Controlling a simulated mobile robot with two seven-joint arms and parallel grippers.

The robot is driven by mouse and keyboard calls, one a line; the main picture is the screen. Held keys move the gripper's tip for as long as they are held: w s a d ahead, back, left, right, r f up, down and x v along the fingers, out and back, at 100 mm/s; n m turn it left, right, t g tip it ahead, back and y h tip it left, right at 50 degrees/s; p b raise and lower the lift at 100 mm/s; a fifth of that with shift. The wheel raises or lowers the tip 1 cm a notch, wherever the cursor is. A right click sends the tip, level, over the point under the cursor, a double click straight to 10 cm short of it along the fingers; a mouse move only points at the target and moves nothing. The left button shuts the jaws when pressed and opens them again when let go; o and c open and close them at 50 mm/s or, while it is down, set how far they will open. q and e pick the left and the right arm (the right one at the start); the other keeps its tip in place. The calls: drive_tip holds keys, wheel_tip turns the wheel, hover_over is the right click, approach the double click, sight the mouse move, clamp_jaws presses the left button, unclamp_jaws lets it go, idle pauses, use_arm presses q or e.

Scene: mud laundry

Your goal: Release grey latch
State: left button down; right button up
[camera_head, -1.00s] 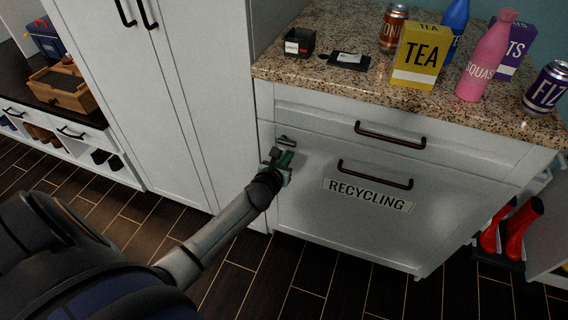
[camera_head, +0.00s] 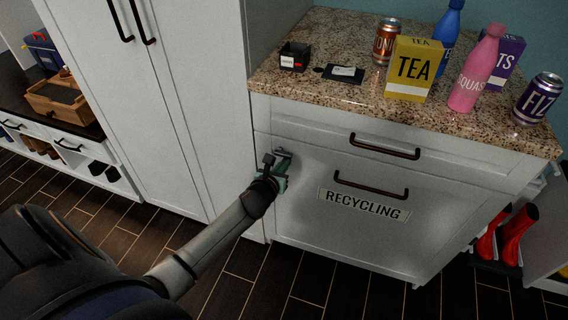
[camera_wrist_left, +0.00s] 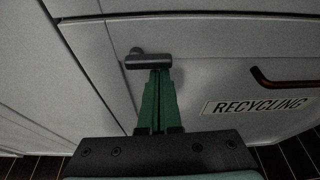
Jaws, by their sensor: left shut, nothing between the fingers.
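The grey latch (camera_wrist_left: 148,61) is a small bar on the upper left of the white recycling drawer front. In the head view the latch (camera_head: 283,153) shows just above my gripper, partly hidden by it. My left gripper (camera_head: 279,165) is shut and empty, its green fingers pointing at the drawer front. In the wrist view the left gripper's fingertips (camera_wrist_left: 158,76) are at the lower edge of the latch bar; whether they touch it I cannot tell. The recycling drawer (camera_head: 330,235) looks closed. My right gripper is not in view.
A dark handle (camera_head: 370,188) and a RECYCLING label (camera_head: 363,205) are on the drawer, with another handle (camera_head: 384,148) above. The granite counter (camera_head: 330,92) holds a tea box (camera_head: 412,70), bottles and cans. A tall white cabinet (camera_head: 150,110) stands left. Red boots (camera_head: 515,235) stand right.

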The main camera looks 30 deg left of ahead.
use_arm(q)
drive_tip(key=shift+r+n, duration=0.1)
drive_tip(key=shift+n, duration=0.2)
drive_tip(key=shift+r+n+h+p, duration=0.15)
drive_tip(key=shift+n+h+p, duration=0.15)
drive_tip(key=shift+h+p, duration=0.15)
drive_tip(key=n, duration=0.1)
drive_tip(key=r+n+t+h+p, duration=0.1)
drive_tip(key=n, duration=0.1)
drive_tip(key=shift+r+h, duration=0.1)
drive_tip(key=shift+h, duration=0.15)
drive_tip(key=n, duration=0.1)
drive_tip(key=n+t+h, duration=0.1)
drive_tip(key=n, duration=0.1)
drive_tip(key=shift+r, duration=0.35)
drive_tip(key=n, duration=0.1)
drive_tip(key=n+b, duration=0.1)
drive_tip(key=n+t+h, duration=0.1)
drive_tip(key=shift+a+r, duration=0.35)
drive_tip(key=shift+s+a+r+n+t+b, duration=0.15)
drive_tip(key=shift+n+t+b, duration=0.1)
drive_tip(key=shift+n, duration=0.25)
drive_tip(key=shift+w+r+n+t+b, duration=0.1)
drive_tip(key=shift+n+t+b, duration=0.1)
drive_tip(key=shift+n, duration=0.3)
